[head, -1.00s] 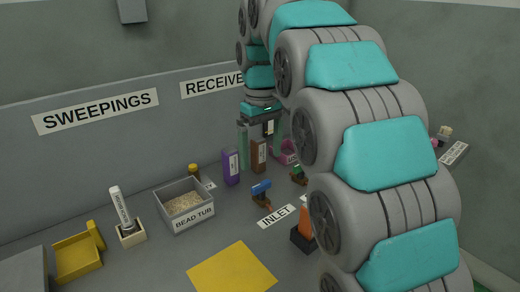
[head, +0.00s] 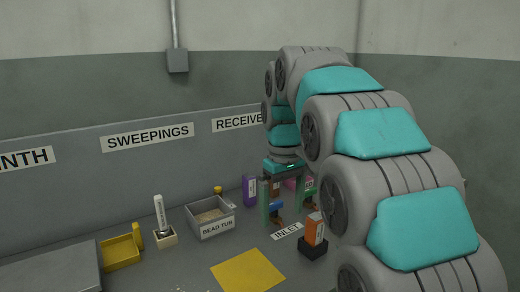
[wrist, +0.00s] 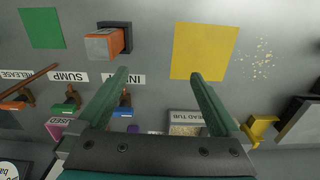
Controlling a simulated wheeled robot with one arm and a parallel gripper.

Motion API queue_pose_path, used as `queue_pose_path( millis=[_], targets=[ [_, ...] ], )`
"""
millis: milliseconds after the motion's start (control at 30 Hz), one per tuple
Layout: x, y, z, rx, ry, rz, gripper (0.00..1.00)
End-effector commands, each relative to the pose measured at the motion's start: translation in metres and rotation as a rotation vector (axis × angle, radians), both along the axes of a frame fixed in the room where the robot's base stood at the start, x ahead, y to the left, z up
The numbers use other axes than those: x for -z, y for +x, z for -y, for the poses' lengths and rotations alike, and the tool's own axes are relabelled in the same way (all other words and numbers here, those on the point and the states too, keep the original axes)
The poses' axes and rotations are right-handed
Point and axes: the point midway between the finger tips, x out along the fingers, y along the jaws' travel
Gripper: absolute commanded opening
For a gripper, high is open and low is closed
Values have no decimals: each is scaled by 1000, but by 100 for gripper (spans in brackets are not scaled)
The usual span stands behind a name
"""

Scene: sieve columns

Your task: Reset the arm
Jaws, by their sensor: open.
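My gripper (head: 284,205) hangs over the bench, pointing down, with its two green fingers spread wide. In the wrist view my gripper (wrist: 158,76) is open, with nothing between the fingers but grey bench surface. In the head view its fingers overlap the area of the blue-handled valve (head: 275,208) and the purple block (head: 249,190). I cannot tell how high the fingertips are above the bench. My arm's links fill the right of the head view and hide part of the bench.
The bead tub (head: 211,218), yellow mat (head: 248,273), yellow scoop tray (head: 121,251) and upright white tube (head: 160,213) stand left of my gripper. An orange block (head: 315,228) stands in a black holder. Scattered beads (wrist: 260,60) lie beside the mat. A green square (wrist: 41,28) lies beyond.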

Motion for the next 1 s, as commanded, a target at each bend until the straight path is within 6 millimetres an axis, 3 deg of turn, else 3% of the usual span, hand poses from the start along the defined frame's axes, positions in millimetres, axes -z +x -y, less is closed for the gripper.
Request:
queue_pose_path(
  millis=[333,567,767,1000],
  targets=[
    [10,-27,17,67,-2,-13,100],
    [25,-63,36,144,-8,-36,100],
    [54,-122,61,257,-14,-62,100],
    [100,-206,84,389,-25,-102,100]
  ],
)
